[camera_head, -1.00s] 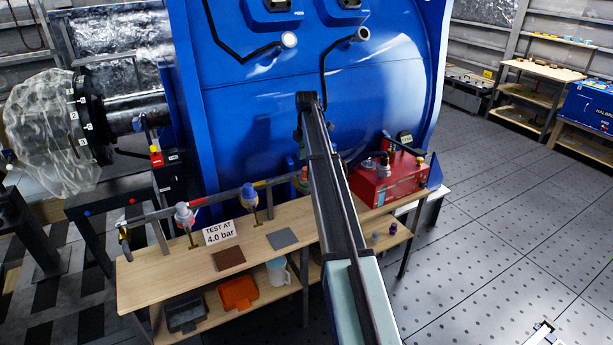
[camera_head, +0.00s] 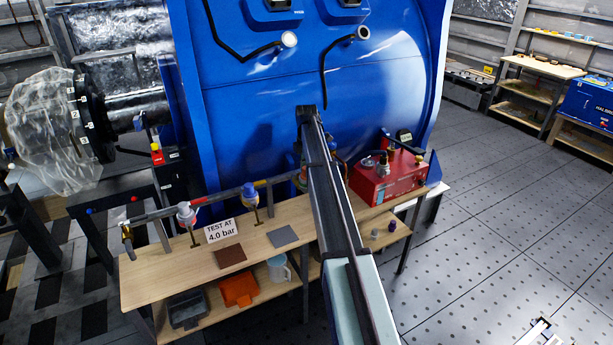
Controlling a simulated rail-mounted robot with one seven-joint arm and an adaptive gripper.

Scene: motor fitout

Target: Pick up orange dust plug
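I cannot make out the orange dust plug for certain. A small orange-red patch (camera_head: 302,178) shows at the left edge of my arm, above the wooden bench (camera_head: 160,279). My arm covers most of it, so I cannot tell what it is. My arm crosses the middle of the view and reaches over the bench towards the blue machine (camera_head: 260,110).
The bench carries a pipe with valves (camera_head: 187,214), a "TEST AT 4.0 bar" sign (camera_head: 220,231) and a red unit (camera_head: 385,185). Open floor lies right.

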